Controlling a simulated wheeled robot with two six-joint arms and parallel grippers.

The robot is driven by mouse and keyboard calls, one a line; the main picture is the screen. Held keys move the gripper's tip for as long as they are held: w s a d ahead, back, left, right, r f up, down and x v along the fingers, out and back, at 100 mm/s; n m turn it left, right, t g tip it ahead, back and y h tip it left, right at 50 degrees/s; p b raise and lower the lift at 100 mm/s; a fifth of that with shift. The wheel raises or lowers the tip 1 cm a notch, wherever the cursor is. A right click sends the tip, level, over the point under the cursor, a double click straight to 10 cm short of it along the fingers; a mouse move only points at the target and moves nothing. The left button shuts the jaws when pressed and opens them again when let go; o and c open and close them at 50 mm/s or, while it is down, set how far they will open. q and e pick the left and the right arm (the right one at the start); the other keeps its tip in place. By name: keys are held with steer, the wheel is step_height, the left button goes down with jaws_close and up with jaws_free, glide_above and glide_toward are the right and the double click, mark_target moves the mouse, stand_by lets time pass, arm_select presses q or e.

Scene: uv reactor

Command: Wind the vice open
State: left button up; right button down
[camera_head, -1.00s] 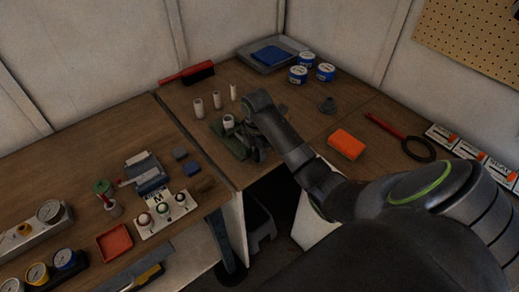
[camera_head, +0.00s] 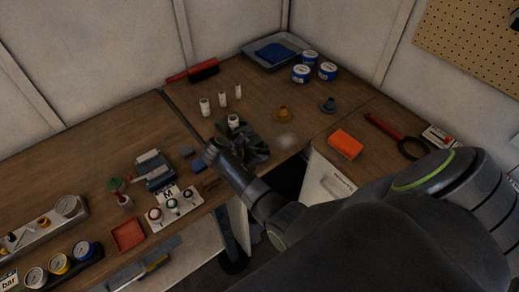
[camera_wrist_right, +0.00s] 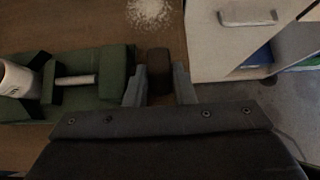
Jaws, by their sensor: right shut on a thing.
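The green vice (camera_head: 224,130) sits near the front edge of the right-hand bench, with a white cylinder (camera_head: 233,121) standing between its jaws. My right gripper (camera_head: 260,151) is at the right end of the vice, by the bench edge. In the right wrist view the vice (camera_wrist_right: 116,68) lies at the left with its pale screw rod, and the white cylinder (camera_wrist_right: 17,80) is at the far left. The right gripper (camera_wrist_right: 159,85) is shut on a dark brown block-like handle (camera_wrist_right: 158,62) at the vice's end. My left gripper is not in view.
Several white cylinders stand behind the vice. A brass-coloured part (camera_head: 283,114) and a pale speckled patch (camera_head: 287,141) are to its right. An orange block (camera_head: 345,144) and a red-handled tool (camera_head: 384,127) lie further right.

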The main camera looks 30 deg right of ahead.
steer(key=shift+a+f+h+b, duration=0.1)
steer(key=shift+f+h+b, duration=0.1)
steer(key=shift+h, duration=0.35)
steer(key=shift+a+f+h+b, duration=0.1)
steer(key=shift+f+h+b, duration=0.1)
steer(key=shift+h, duration=0.35)
steer(key=shift+h+b, duration=0.35)
steer(key=shift+h, duration=0.45)
steer(key=c, duration=1.5)
jaws_free()
steer(key=shift+r, duration=0.15)
